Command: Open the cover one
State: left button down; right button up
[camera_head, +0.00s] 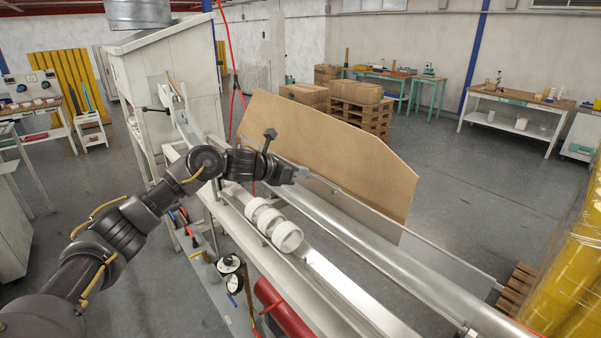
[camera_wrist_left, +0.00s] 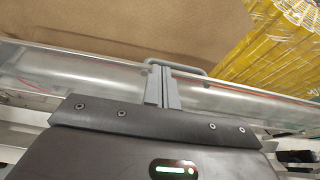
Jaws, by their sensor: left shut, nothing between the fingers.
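A long, clear or silvery rounded cover (camera_head: 380,252) runs diagonally along the machine in the head view. In the left wrist view the cover (camera_wrist_left: 240,100) looks see-through, and a thin grey handle (camera_wrist_left: 190,69) sits at its far edge. My left gripper (camera_head: 301,172) is over the cover near the machine's middle. Its fingers (camera_wrist_left: 160,68) are shut together, with nothing between them. The fingertips are at or very near the left part of the handle; I cannot tell whether they touch it. My right gripper is not in view.
A large brown board (camera_head: 335,160) stands behind the cover. White rolls (camera_head: 272,224) sit on the machine in front of it. A red cylinder (camera_head: 283,308) lies below. Yellow wrapped goods (camera_head: 575,265) stand at the right. The floor behind the board is open.

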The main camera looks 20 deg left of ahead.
pick_arm(q)
jog(key=s+a+r+p, duration=0.2)
jog(key=s+r+p, duration=0.1)
jog(key=r, duration=0.4)
jog(key=shift+s+a, duration=0.25)
jog(key=shift+s, duration=0.4)
jog(key=shift+f, duration=0.1)
